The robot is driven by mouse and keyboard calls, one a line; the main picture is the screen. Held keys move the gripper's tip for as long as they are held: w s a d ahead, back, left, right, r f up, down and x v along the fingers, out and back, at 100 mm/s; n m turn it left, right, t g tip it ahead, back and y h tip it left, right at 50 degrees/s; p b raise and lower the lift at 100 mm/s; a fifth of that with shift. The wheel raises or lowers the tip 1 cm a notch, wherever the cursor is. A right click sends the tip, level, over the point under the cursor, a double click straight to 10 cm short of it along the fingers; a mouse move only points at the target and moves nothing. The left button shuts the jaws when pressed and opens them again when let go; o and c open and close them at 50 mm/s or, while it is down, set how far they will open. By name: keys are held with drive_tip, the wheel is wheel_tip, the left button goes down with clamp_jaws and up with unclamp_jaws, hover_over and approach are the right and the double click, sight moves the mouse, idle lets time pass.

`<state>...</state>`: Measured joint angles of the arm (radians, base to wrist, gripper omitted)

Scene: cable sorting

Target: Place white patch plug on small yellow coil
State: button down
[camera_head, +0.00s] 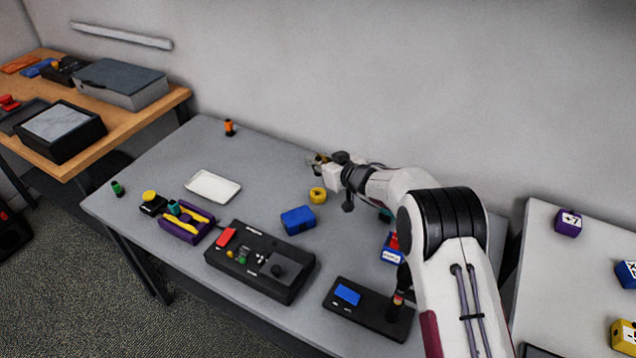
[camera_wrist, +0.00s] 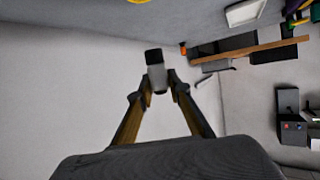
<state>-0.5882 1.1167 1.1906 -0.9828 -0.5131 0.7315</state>
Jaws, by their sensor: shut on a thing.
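My gripper (camera_head: 319,162) reaches out sideways above the back of the grey table; it also shows in the wrist view (camera_wrist: 157,82). Its two brown fingers are shut on the white patch plug (camera_wrist: 157,79), a pale grey-white block with a black end. In the head view the plug is too small to tell from the gripper parts. The small yellow coil (camera_head: 318,195) is a short ring on the table just below my gripper in the picture, apart from it. A yellow edge (camera_wrist: 138,1), likely the coil, is cut off at the top of the wrist view.
A blue block (camera_head: 298,220) lies in front of the coil. A white tray (camera_head: 213,187), a purple tray (camera_head: 187,224) and a black control box (camera_head: 260,262) stand left and front. An orange-black piece (camera_head: 229,127) is at the back. Free table lies left of the coil.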

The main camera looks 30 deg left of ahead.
drive_tip(key=shift+f, duration=1.85)
drive_tip(key=shift+f, duration=1.9)
drive_tip(key=shift+f, duration=0.15)
drive_tip(key=c, duration=1.9)
unclamp_jaws()
drive_tip(key=shift+r, duration=0.2)
drive_tip(key=shift+d, duration=0.1)
